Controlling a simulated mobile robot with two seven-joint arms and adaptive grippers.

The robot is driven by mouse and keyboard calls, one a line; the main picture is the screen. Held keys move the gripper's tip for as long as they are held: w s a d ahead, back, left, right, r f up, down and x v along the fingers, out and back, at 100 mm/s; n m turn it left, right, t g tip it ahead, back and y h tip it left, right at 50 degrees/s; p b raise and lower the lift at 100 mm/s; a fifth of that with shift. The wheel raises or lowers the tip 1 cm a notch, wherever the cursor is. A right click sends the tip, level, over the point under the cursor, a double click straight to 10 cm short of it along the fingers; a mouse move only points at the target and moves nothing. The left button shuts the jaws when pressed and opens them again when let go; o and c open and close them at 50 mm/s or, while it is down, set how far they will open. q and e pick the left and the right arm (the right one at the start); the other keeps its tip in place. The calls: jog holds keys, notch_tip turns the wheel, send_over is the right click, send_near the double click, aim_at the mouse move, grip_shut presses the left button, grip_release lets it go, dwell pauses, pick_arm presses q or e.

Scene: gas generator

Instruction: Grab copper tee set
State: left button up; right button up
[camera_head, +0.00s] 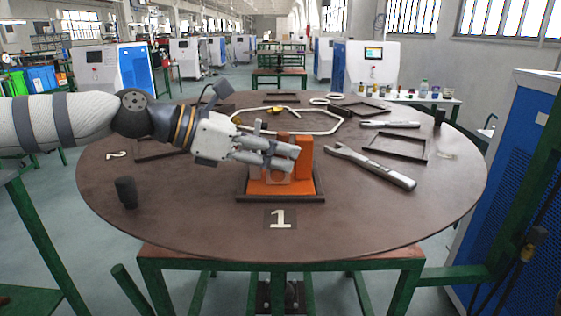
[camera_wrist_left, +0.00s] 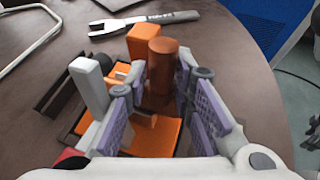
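The copper tee set shows in the left wrist view as an upright, round copper-brown piece (camera_wrist_left: 161,75). It stands on an orange fixture (camera_wrist_left: 150,140), which sits in a dark tray (camera_head: 282,199) near the front of the round table in the head view. My left gripper (camera_wrist_left: 160,100) has its purple-padded fingers spread on either side of the copper piece, with a visible gap on the left. In the head view my left gripper (camera_head: 278,152) reaches in from the left and partly hides the fixture. The lower part of the copper piece is hidden. My right gripper is not in view.
An orange block (camera_wrist_left: 143,40) and a light grey upright post (camera_wrist_left: 88,85) stand close to the fingers. Wrenches (camera_head: 372,167) lie to the right, and a bent white tube (camera_head: 325,131) lies behind. Empty dark trays (camera_head: 397,148) lie around the table. The table's front is mostly clear.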

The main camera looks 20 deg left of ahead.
pick_arm(q)
jog(key=shift+w+d+r, duration=0.1)
jog(key=shift+d, duration=0.05)
grip_shut()
